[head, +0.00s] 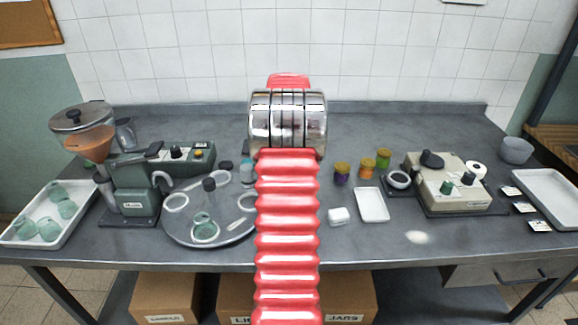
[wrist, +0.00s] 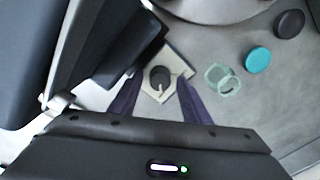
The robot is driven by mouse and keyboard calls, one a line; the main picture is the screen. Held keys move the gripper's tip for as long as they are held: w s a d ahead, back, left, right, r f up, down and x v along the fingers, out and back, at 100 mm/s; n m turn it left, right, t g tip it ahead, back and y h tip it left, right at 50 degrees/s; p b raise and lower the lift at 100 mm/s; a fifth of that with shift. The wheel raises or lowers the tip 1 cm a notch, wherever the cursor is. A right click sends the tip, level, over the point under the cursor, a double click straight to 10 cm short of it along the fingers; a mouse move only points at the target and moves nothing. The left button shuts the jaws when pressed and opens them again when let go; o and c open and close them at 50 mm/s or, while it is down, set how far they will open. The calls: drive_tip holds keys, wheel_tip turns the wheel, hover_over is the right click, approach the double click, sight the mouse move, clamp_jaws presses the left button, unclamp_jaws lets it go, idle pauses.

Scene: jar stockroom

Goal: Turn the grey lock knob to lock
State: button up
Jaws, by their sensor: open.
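In the wrist view, a round dark grey knob (wrist: 159,77) sits on a small pale square plate (wrist: 176,66), apparently the lock knob. A thin pale mark shows beside it, but its setting is too small to read. My gripper (wrist: 160,80) is open, with one dark finger on each side of the knob. The fingers look apart from the knob; their height over it is hard to judge. In the head view, my red arm and its shiny joint hide the gripper and the knob.
In the wrist view, a dark machine body (wrist: 88,45) stands close at left; a clear green jar (wrist: 222,79), teal lid (wrist: 258,60) and dark lid (wrist: 290,23) lie right. In the head view, a grey turntable (head: 186,234) is left of my arm, a beige machine (head: 448,190) right.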

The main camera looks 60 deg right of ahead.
drive_tip(key=shift+c, duration=0.5)
drive_tip(key=c, duration=0.9)
drive_tip(key=shift+c, duration=0.2)
